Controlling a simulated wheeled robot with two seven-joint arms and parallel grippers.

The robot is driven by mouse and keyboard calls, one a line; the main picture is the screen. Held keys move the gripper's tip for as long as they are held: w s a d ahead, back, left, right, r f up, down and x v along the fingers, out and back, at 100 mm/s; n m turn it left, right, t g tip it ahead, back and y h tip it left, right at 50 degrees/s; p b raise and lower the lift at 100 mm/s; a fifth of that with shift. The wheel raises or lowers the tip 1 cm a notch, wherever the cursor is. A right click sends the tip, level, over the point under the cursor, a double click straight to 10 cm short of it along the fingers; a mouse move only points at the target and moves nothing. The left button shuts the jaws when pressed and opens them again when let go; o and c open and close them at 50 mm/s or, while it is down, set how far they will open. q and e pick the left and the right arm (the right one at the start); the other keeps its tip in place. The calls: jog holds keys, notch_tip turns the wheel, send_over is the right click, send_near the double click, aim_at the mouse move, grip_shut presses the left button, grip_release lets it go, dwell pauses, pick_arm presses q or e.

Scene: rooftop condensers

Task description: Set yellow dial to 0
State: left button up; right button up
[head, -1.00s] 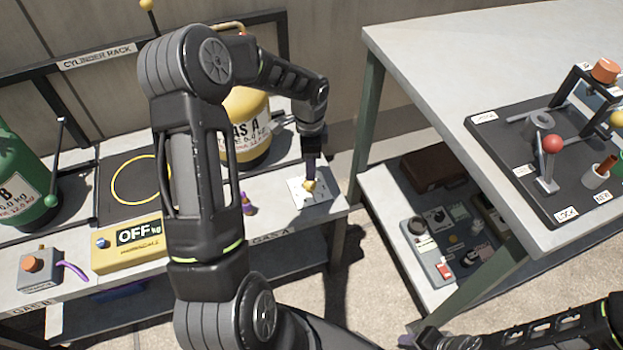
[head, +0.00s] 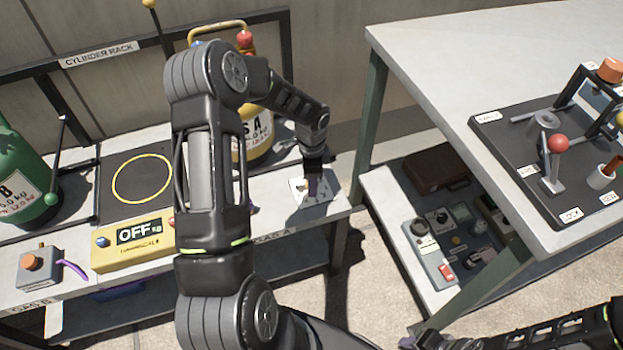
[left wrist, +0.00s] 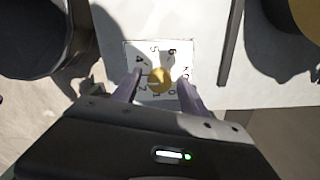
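The yellow dial (left wrist: 160,80) is a round knob on a white plate (left wrist: 160,46) printed with numbers, seen in the left wrist view. Where the dial points is too small to tell. In the head view the plate (head: 326,191) lies on the rack's bench top at its right end, and my gripper hides the dial. My left gripper (left wrist: 160,74) is open, with one purple finger on each side of the dial and gaps visible between. It also shows in the head view (head: 314,190), pointing down over the plate. My right gripper (head: 412,341) is at the bottom edge, mostly cut off.
A yellow gas cylinder (head: 254,140) stands left of the plate, partly behind my left arm. A yellow scale (head: 133,247) and green cylinder (head: 22,175) are farther left. A second table (head: 440,60) with a lever board stands right, across a gap.

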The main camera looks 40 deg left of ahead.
pick_arm(q)
grip_shut()
dwell(0.3)
